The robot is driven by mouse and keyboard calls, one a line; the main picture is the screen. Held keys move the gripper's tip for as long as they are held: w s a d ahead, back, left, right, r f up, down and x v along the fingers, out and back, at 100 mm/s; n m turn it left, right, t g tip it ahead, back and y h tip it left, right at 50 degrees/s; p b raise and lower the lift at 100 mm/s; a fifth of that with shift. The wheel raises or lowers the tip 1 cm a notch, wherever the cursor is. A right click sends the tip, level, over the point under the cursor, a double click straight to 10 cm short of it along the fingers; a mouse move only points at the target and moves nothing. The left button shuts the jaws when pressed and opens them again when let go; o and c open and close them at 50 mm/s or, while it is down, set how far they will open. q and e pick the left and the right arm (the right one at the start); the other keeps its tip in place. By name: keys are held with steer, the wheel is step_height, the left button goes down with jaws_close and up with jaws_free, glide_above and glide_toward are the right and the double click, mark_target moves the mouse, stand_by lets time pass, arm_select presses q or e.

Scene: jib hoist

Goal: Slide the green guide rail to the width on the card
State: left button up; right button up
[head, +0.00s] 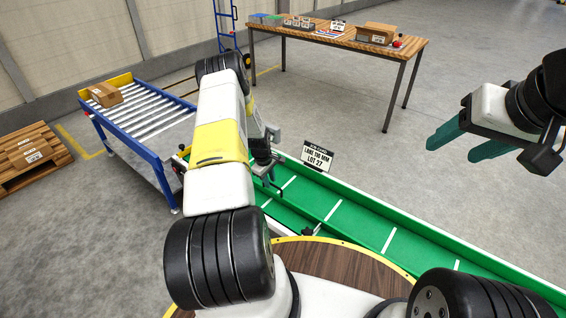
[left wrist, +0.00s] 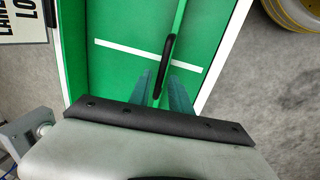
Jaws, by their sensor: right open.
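The green guide rail (left wrist: 181,14) runs lengthwise along the green lane in the left wrist view, with a black handle (left wrist: 167,58) on it. My left gripper (left wrist: 160,80) has its teal fingers apart, one on each side of the handle's lower end; contact is not clear. In the head view my left arm largely hides this gripper over the lane's left end. The white card (head: 317,156) stands at the lane's far edge and reads LANE, a width in MM that is hard to read, and LOT 27. My right gripper (head: 478,141) is open and empty in the air at right.
The green lane (head: 360,220) with white cross marks stretches to the lower right. A roller conveyor (head: 150,112) with a box stands left, beside a pallet (head: 32,155). A wooden table (head: 340,42) with goods stands at the back. A round brown table (head: 345,268) is near me.

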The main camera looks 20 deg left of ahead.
arm_select(q)
jaws_close()
stand_by(1.2)
